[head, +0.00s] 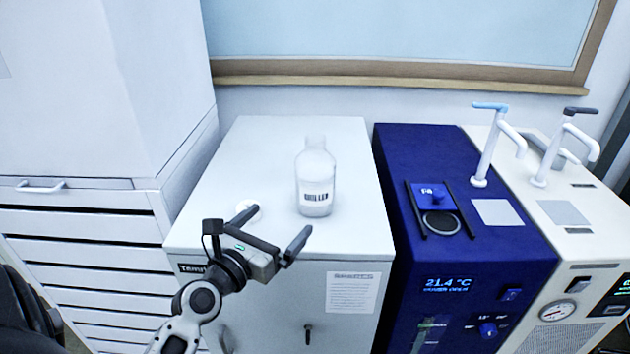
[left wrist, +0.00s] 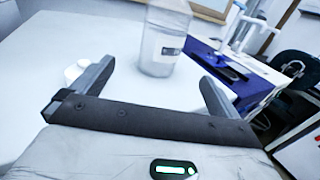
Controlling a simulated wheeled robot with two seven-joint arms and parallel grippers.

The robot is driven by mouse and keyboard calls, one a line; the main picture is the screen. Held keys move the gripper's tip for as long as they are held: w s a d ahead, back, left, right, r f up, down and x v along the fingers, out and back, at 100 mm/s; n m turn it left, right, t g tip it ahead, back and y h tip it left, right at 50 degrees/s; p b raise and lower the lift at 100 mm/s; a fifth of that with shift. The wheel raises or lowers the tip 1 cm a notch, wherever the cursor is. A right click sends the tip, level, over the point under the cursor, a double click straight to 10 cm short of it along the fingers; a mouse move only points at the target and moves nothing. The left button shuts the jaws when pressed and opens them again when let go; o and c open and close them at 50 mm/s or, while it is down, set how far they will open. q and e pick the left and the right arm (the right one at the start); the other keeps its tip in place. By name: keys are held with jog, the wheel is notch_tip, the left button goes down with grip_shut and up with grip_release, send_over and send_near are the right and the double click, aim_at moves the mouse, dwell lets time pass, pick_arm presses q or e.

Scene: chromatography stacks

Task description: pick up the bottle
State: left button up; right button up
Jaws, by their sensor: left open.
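A translucent white bottle (head: 315,178) with a barcode label stands upright on top of a white cabinet (head: 350,145). My left gripper (head: 272,224) is open and empty, in front of the bottle and a little to its left in the head view. In the left wrist view the bottle (left wrist: 163,42) stands ahead of the open fingers (left wrist: 158,85), between their directions and apart from both. The bottle's top is cut off in that view. My right gripper is not in view.
A small white round object (head: 246,212) lies on the cabinet left of the bottle, partly behind my finger. A blue instrument (head: 400,150) stands to the right, with a cream one (head: 560,215) with taps beyond it. White drawers (head: 85,230) stand at the left.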

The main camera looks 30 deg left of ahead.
aim_at(304, 196)
pick_arm(q)
jog(key=w, duration=0.9)
jog(key=shift+w+a+p, duration=0.1)
jog(key=shift+a+p, duration=0.1)
jog(key=shift+p, duration=0.15)
jog(key=shift+w+a+f, duration=0.1)
jog(key=shift+w+f, duration=0.05)
jog(key=shift+w, duration=0.75)
jog(key=shift+w+d+f, duration=0.1)
jog(key=shift+w+f, duration=0.1)
jog(key=shift+w, duration=0.75)
jog(key=shift+w+a+f, duration=0.1)
jog(key=shift+w+f, duration=0.05)
jog(key=shift+w, duration=0.75)
jog(key=c, duration=1.5)
jog(key=shift+r, duration=0.25)
jog(key=shift+c, duration=0.5)
